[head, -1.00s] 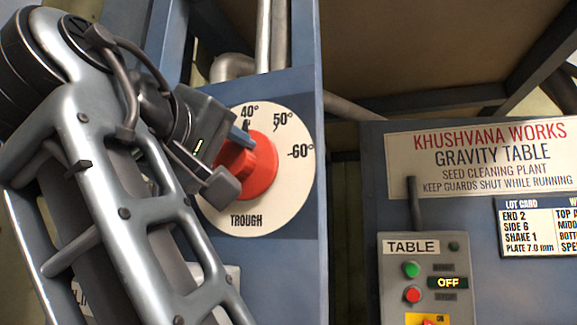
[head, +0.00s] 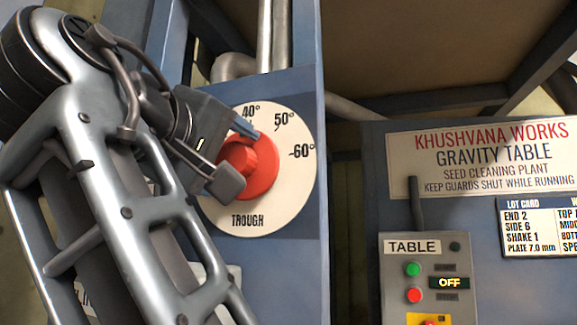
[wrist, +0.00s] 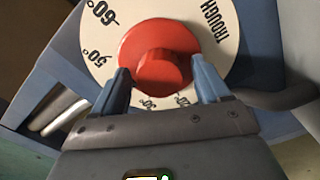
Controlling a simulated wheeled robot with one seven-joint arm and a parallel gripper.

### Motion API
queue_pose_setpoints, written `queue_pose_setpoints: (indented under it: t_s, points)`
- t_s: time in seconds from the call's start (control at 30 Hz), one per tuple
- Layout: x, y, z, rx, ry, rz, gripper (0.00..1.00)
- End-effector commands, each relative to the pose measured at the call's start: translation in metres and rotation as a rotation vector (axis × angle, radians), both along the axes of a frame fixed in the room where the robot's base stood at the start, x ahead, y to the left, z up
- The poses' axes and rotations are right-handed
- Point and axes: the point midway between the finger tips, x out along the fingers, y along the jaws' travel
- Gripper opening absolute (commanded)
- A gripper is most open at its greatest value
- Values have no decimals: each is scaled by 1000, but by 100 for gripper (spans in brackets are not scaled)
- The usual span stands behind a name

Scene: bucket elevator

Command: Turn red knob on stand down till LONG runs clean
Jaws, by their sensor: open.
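The red knob (head: 247,167) sits on a white round dial marked TROUGH (head: 292,188) on the blue stand. The dial reads 40° at top, then 50° and 60° clockwise. The knob's pointer setting cannot be read. My gripper (head: 238,158) is open at the knob, one blue finger above its raised grip and one grey pad below. In the wrist view the red knob (wrist: 160,58) shows its raised grip between the two spread fingers of my gripper (wrist: 163,80). Contact cannot be judged. Lower dial marks are partly hidden by my gripper. No LONG readout is in view.
To the right is a control box labelled TABLE (head: 412,247) with green and red buttons and an OFF display (head: 449,283). A gravity table sign (head: 485,160) and a lot card (head: 540,228) are above. Pipes (head: 264,50) run up behind the dial.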

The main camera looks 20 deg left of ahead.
Motion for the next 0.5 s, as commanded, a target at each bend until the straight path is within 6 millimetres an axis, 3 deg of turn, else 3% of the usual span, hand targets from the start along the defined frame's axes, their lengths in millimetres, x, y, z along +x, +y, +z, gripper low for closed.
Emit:
queue_pose_setpoints:
  t_s: [0.27,0.5]
  points:
    - [-7,1,-1,2,-1,1,75]
    - [-45,5,-2,2,-2,4,75]
